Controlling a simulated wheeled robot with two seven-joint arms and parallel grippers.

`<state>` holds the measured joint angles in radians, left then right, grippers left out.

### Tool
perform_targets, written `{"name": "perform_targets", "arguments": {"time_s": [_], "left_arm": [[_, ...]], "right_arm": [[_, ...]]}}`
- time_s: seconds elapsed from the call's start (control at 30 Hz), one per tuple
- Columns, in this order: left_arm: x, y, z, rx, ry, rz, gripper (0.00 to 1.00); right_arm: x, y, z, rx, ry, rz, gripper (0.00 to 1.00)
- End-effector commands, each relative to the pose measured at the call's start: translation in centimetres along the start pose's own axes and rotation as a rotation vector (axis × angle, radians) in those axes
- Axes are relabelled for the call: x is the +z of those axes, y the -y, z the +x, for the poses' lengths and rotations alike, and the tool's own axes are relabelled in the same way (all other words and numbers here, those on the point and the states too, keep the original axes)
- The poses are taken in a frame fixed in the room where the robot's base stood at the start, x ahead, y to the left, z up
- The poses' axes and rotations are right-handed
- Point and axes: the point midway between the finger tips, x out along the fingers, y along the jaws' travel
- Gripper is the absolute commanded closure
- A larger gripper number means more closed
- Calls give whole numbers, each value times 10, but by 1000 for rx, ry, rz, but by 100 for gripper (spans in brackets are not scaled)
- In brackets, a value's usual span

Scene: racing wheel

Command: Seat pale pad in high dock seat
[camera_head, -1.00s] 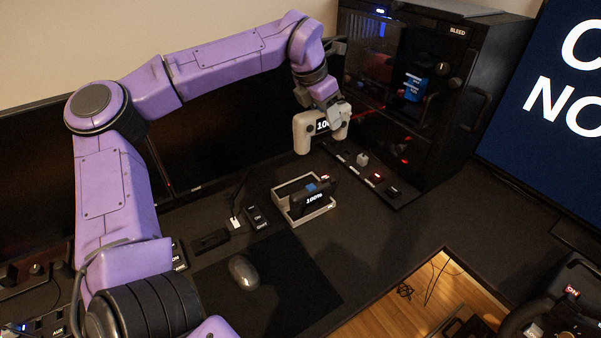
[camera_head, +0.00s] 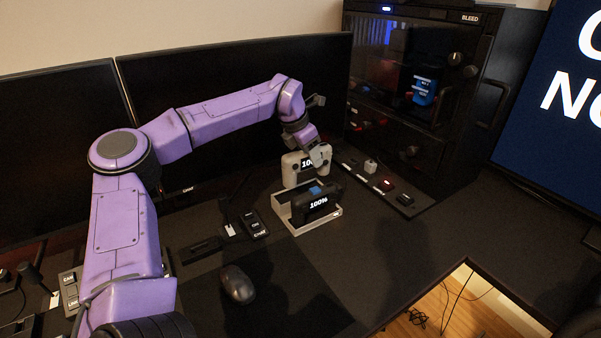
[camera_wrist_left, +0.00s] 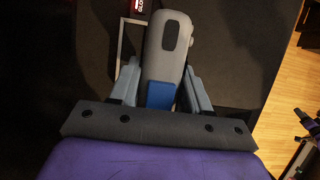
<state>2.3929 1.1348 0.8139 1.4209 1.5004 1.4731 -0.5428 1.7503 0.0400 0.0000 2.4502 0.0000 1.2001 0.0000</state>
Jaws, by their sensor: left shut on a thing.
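The pad is upright at the back of the pale dock (camera_head: 284,212), behind the dark pad (camera_head: 320,203) that sits in the dock's front and reads 100%. I cannot tell whether the pale pad touches the dock; its lower edge is partly hidden. In the left wrist view the pale pad (camera_wrist_left: 168,45) lies between the two fingers, with a blue patch near them. My right gripper is not in view.
A black cabinet (camera_head: 420,80) stands at the back right, with a row of small switches (camera_head: 372,178) before it. Dark monitors (camera_head: 225,100) stand behind my arm. A mouse (camera_head: 237,284) lies on the mat at the front. Desk right of the dock is clear.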

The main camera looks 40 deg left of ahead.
Motion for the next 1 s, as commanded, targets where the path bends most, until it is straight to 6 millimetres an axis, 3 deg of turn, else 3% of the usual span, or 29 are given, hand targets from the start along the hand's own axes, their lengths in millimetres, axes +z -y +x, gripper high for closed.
{"name": "perform_targets", "arguments": {"time_s": [0.2, 0.4, 0.6, 0.93, 0.97, 1.0], "left_arm": [[-13, -36, 38, 0, -3, -2, 93], [-20, -53, 58, 2, -2, -1, 93], [-31, -53, 84, 0, -1, 2, 93], [-33, -53, 90, 1, 1, 2, 93], [-33, -53, 89, 1, 0, 2, 47], [-32, -53, 88, 1, 0, 2, 34]], "right_arm": [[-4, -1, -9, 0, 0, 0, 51], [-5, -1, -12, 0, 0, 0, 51], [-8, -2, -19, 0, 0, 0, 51], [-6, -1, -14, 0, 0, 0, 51], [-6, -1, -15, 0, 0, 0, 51], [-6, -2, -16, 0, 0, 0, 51]]}}
